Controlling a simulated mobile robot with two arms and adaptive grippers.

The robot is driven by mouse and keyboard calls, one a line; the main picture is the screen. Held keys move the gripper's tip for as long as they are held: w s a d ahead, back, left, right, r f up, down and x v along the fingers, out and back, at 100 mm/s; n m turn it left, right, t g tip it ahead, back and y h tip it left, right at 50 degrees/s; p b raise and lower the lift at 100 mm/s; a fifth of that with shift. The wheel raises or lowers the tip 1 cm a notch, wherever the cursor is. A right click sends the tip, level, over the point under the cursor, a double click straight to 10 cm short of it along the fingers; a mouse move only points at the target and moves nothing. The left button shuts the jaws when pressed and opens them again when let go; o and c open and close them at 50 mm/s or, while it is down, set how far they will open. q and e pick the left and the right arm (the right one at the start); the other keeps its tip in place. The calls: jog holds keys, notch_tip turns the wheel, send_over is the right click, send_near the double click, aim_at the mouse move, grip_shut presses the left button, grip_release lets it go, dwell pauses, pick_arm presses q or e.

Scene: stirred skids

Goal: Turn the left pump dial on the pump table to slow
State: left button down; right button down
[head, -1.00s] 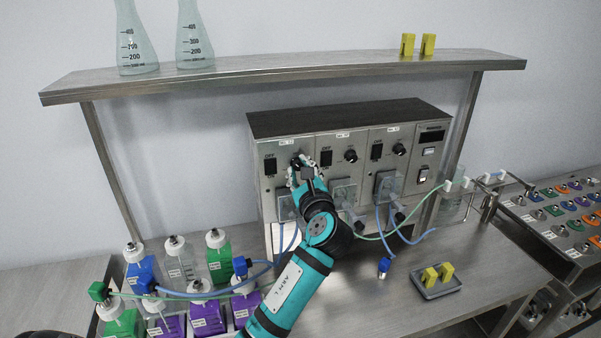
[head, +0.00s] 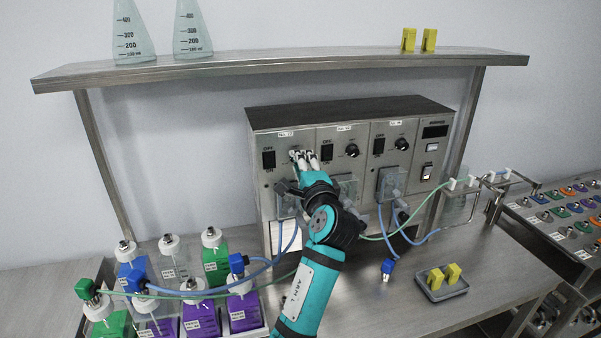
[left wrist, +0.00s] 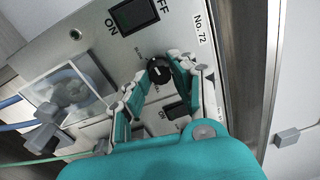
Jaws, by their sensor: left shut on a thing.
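The left pump dial (left wrist: 157,71) is a black round knob with a white pointer mark in the left wrist view. The dial's lettering is too small to read. My right gripper is in neither view.
The pump box (head: 350,113) carries two more dials, middle (head: 352,150) and right (head: 402,143). Clear pump heads and blue and green tubes hang below. A bottle rack stands left on the pump table (head: 385,310). A small tray (head: 442,294) with yellow blocks sits right.

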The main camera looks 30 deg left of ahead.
pick_arm(q)
jog(key=n+b, duration=0.3)
jog(key=n, duration=0.1)
jog(key=shift+f+n, duration=0.15)
jog(key=shift+n, duration=0.25)
dwell(0.4)
jog(key=c, duration=1.1)
grip_release()
notch_tip(320, 180, up, 10)
jog(key=shift+r, duration=0.1)
